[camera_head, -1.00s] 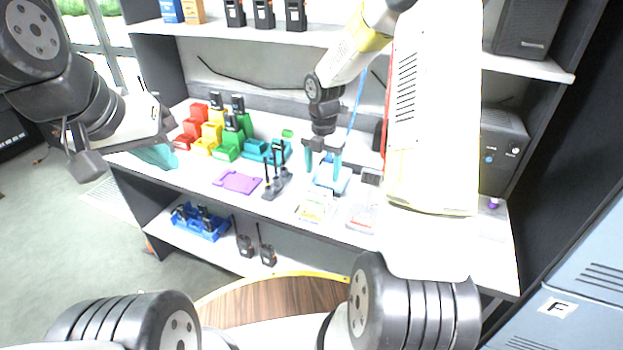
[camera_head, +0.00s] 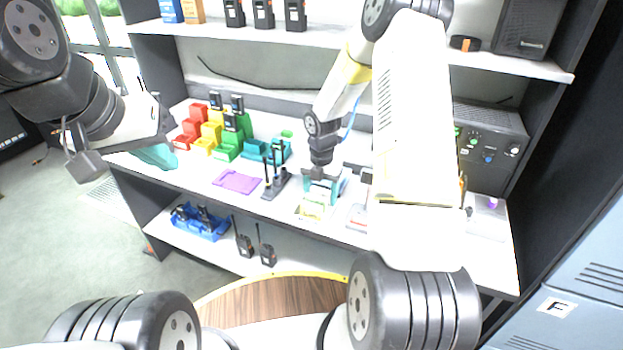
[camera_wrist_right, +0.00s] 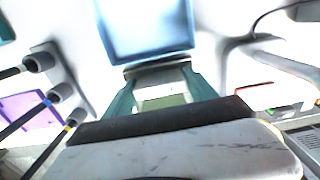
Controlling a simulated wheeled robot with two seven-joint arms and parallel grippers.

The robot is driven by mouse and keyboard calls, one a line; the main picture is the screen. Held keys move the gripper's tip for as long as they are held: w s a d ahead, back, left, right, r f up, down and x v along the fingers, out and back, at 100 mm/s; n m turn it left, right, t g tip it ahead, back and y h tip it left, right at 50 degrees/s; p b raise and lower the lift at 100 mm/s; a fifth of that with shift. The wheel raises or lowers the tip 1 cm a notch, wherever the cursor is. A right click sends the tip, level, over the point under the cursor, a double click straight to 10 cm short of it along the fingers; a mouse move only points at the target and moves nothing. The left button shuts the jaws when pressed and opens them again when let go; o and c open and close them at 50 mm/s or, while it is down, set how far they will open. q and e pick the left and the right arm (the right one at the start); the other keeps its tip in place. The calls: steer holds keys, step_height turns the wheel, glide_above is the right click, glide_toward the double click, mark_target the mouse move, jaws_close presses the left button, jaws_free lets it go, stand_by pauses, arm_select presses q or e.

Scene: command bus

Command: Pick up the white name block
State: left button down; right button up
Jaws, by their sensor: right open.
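A whitish block (camera_wrist_right: 158,78), which looks like the white name block, lies between my right fingers in the right wrist view. A pale yellow-green patch (camera_wrist_right: 162,102) shows just nearer than it. My right gripper (camera_head: 323,192) is open, with its teal fingers pointing down over the back of a small pale tray (camera_head: 312,211) on the bench. In the head view the gripper hides the block. I cannot tell whether the fingers (camera_wrist_right: 160,92) touch it. My left gripper (camera_head: 155,155) is at the bench's left end, away from the block; its jaw opening is not clear.
A blue tray (camera_wrist_right: 145,30) lies just beyond my right fingers. A dark holder with antennas (camera_head: 275,186) and a purple plate (camera_head: 237,181) are to the left. A red-marked pale item (camera_head: 357,217) lies to the right. The upper shelf (camera_head: 330,38) overhangs the bench.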

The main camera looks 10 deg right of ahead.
steer(key=c, duration=1)
steer(key=shift+r, duration=0.15)
